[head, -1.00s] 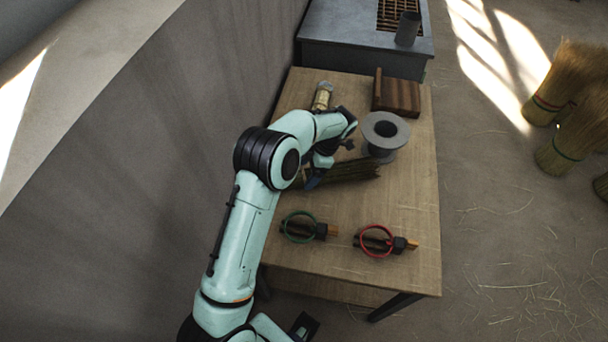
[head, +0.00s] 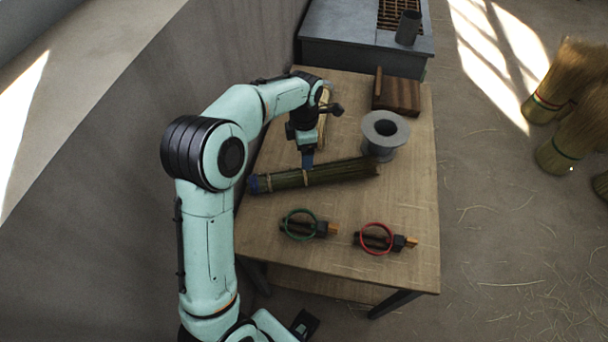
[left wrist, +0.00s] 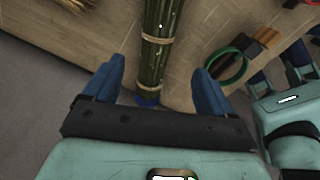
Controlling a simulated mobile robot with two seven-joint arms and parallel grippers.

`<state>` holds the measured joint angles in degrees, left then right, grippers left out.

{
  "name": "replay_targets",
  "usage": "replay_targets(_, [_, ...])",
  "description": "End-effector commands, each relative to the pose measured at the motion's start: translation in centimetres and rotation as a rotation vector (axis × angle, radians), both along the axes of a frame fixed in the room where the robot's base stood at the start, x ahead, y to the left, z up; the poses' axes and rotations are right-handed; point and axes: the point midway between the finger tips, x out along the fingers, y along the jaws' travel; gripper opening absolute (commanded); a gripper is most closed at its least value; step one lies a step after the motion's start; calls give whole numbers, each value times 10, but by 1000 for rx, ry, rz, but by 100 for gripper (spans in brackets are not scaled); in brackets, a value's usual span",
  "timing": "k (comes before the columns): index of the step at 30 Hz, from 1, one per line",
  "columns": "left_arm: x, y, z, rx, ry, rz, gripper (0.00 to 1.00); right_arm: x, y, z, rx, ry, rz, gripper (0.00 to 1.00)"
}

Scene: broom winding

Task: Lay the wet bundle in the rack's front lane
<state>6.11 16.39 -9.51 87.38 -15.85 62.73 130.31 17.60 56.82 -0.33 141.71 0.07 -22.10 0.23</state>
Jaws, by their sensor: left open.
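The wet bundle (head: 340,172), a dark green sheaf with pale ties and a blue end, lies across the wooden table. In the left wrist view the bundle (left wrist: 160,30) runs down the middle, its blue end nearest. My left gripper (head: 307,160) is open and empty, just behind the bundle in the head view. In the wrist view its blue fingers stand on either side of the bundle, apart from it. A second blue-fingered gripper, apparently my right (left wrist: 280,76), shows at the wrist view's right edge; its jaws are unclear. I cannot identify the rack or its front lane for certain.
A grey spool (head: 385,130) stands close behind the bundle's right end. A brown wooden block (head: 398,95) is behind it. Green (head: 300,224) and red (head: 376,238) rings with tools lie in front. A grey bench (head: 350,30) with a grate (head: 400,14) stands behind the table.

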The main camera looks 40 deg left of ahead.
Motion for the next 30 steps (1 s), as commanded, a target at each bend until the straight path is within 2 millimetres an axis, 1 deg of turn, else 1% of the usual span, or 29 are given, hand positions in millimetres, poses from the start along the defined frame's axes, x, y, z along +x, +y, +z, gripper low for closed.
replay_targets(6, [-2,0,-40,-4,3,0,85,-2,0,-5,0,2,0,45])
replay_targets(10, [-1,0,-63,-3,3,0,85,-3,0,-6,0,3,0,45])
replay_targets(12, [-1,0,-71,-4,0,-1,85,-3,0,-7,0,3,0,45])
replay_targets(19, [-1,1,-87,-3,1,1,85,-3,0,-7,0,3,0,45])
replay_targets(25, [0,4,-118,-3,3,1,85,-2,0,-6,0,2,0,45])
replay_targets(27, [1,4,-125,-3,0,0,85,-2,0,-6,0,2,0,45])
replay_targets(30, [1,3,-131,-3,0,-1,85,-3,0,-6,0,3,0,45])
